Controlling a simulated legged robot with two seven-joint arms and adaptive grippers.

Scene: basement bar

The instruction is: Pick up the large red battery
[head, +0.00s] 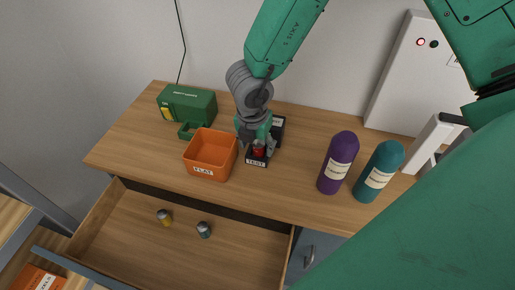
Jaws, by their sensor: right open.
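The large red battery (258,149) stands in a small black holder labelled TEST (257,162) on the wooden desk. My right gripper (257,143) comes down from above with its fingers around the top of the red battery. It is open; whether the fingers touch the battery is too small to tell. The gripper hides part of the battery and the back of the holder. My left gripper is not in view.
An orange bin labelled FLAT (211,152) sits left of the holder, with a green case (187,104) behind it. Purple (338,163) and teal (378,172) bottles stand right. The open drawer (180,255) holds a yellow battery (164,217) and a teal one (204,230).

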